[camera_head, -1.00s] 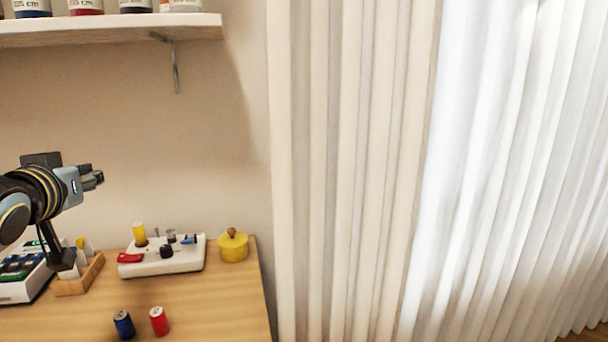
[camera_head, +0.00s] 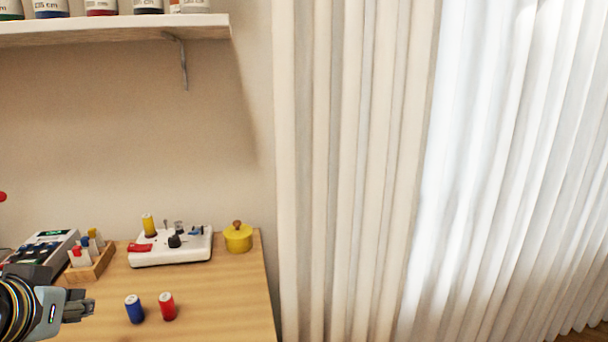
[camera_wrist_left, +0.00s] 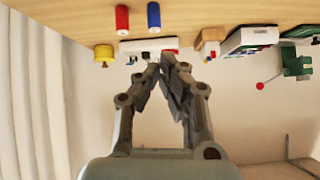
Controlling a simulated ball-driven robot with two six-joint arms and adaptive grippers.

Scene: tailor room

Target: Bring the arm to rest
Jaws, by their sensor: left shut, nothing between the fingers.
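My left gripper (camera_head: 84,306) is at the lower left of the head view, left of the blue spool and over the table's left part. Its fingers point right and are shut with nothing between them. In the left wrist view the fingertips (camera_wrist_left: 165,62) come together, with the table upside down beyond them. My right gripper is in neither view.
A blue spool (camera_head: 134,309) and a red spool (camera_head: 167,306) stand on the wooden table (camera_head: 220,300). Behind are a white tray (camera_head: 172,256), a yellow pot (camera_head: 238,238) and a wooden box (camera_head: 92,264). A shelf (camera_head: 115,30) hangs above; curtains (camera_head: 350,180) are right.

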